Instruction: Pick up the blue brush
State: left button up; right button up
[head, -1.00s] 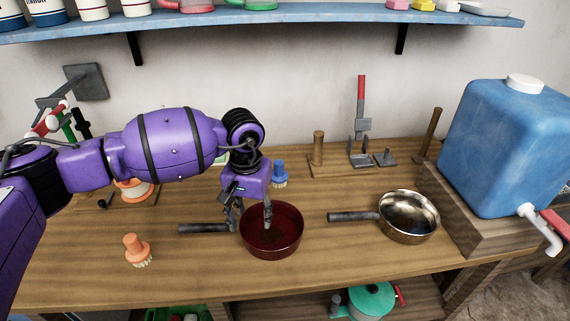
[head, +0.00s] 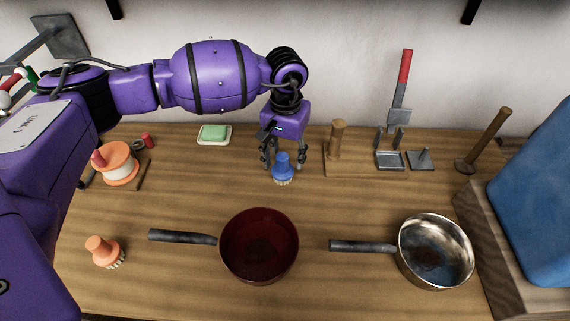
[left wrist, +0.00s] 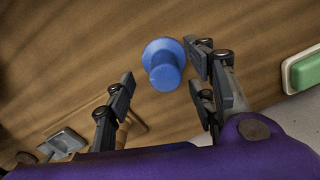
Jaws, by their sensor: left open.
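The blue brush (head: 283,168) stands upright on the wooden counter, bristles down, behind the dark red pan. My left gripper (head: 285,166) is open, with its fingers around or just behind the brush in the head view. In the left wrist view the blue brush (left wrist: 163,64) shows its round knob just past the fingertips, closer to the right-hand finger. The left gripper (left wrist: 160,75) holds nothing there. My right gripper is not in view.
A red pan (head: 259,246) and a steel pan (head: 436,251) stand in front. An orange brush (head: 104,252) is at the front left. A green soap dish (head: 214,134) and a wooden peg stand (head: 337,142) flank the gripper. A blue tank (head: 540,215) is at right.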

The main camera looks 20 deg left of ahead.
aim_at(285, 169)
pick_arm(q)
jog(key=shift+s+f, duration=0.2)
jog(key=shift+f, duration=0.45)
notch_tip(285, 169, down, 4)
jog(key=shift+f+p, duration=0.15)
jog(key=shift+p, duration=0.3)
jog(key=shift+c, duration=1.1)
jog(key=c, duration=0.9)
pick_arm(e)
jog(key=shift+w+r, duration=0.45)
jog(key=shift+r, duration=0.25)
